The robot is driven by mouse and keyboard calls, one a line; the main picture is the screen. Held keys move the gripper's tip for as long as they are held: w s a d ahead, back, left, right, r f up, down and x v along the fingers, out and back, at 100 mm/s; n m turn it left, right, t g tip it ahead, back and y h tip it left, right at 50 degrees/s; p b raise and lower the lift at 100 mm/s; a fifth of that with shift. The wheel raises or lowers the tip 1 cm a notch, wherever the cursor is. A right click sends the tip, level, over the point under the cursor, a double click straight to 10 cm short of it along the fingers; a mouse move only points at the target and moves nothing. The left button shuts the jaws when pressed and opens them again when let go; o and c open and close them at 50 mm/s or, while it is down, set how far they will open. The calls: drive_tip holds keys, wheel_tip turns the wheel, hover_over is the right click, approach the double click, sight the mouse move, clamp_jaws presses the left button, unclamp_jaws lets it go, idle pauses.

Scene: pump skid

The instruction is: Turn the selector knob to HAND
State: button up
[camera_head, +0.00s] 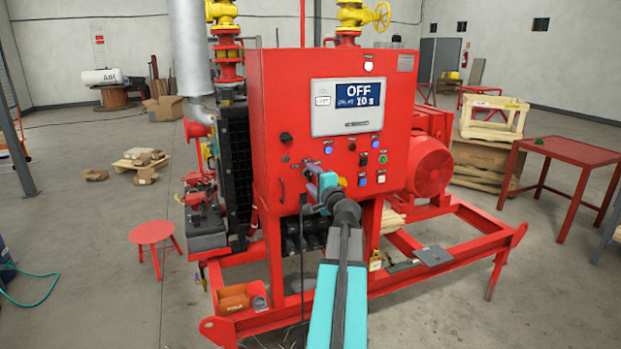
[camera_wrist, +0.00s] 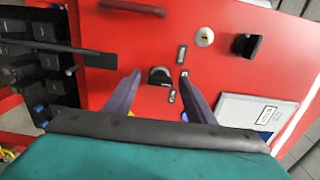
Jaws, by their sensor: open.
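The selector knob (camera_wrist: 160,77) is a small black knob on the red panel, with small label plates beside it in the wrist view. Which label it points to is too small to tell. In the head view my gripper hides most of it. My gripper (camera_wrist: 160,84) is open, with one purple finger on each side of the knob. Whether the fingers touch it cannot be told. In the head view my gripper (camera_head: 313,174) reaches the lower left of the control cabinet (camera_head: 266,90). The display (camera_head: 346,106) reads OFF.
A larger black rotary knob (camera_head: 286,138) and a keyhole-like white fitting (camera_wrist: 204,37) sit near the selector. A panel handle (camera_head: 281,186) is below left. Several push buttons (camera_head: 382,158) are to the right. Yellow valves (camera_head: 363,16) and pipes rise behind the cabinet.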

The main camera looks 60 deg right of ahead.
drive_tip(key=shift+w+d, duration=0.1)
drive_tip(key=c, duration=0.9)
drive_tip(key=shift+a, duration=0.3)
drive_tip(key=shift+c, duration=0.7)
drive_tip(key=shift+d+f, duration=0.1)
drive_tip(key=shift+d, duration=0.15)
